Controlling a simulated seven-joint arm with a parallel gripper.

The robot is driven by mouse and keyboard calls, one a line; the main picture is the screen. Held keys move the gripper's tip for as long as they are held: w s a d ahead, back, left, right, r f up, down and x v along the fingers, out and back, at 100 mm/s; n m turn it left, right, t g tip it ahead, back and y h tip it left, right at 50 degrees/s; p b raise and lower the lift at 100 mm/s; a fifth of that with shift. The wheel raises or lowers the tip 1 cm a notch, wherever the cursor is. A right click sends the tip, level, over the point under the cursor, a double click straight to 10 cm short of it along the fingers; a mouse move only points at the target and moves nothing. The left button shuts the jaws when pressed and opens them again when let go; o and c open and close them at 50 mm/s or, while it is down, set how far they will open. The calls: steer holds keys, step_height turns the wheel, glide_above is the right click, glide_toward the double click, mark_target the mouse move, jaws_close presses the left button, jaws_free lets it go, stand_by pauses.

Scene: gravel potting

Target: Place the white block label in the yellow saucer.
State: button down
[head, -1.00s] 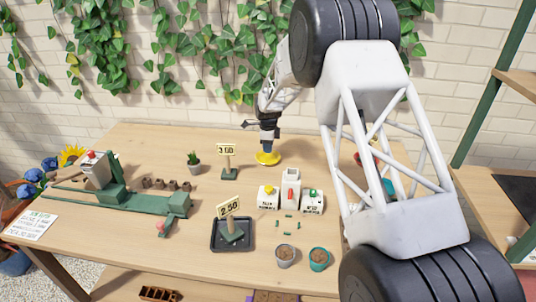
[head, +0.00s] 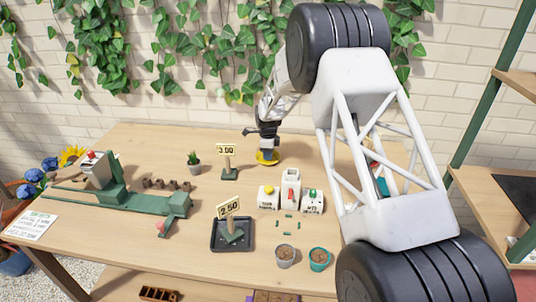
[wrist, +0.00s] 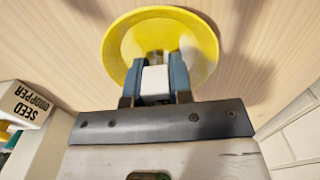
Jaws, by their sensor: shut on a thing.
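The yellow saucer (head: 268,161) lies on the table near the wall, and it fills the top middle of the wrist view (wrist: 122,45). My gripper (head: 267,148) is right over it, pointing down. In the wrist view my gripper (wrist: 160,75) has its blue fingers shut on a white block (wrist: 155,82), which is the white block label. The block is over or inside the saucer; whether it touches the saucer's floor cannot be told. In the head view the block is hidden by my gripper.
White dispenser boxes (head: 290,190) stand in front of the saucer; one reads "SEED DROPPER" in the wrist view (wrist: 24,104). A "3.00" sign (head: 228,160) and a small potted plant (head: 194,162) stand to the left. A black tray (head: 232,247) holds a "2.50" sign. The brick wall is close behind.

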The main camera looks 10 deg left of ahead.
steer(key=shift+f, duration=0.15)
steer(key=c, duration=1)
jaws_free()
step_height(320, 180, up, 12)
steer(key=shift+r, duration=0.15)
stand_by(0.5)
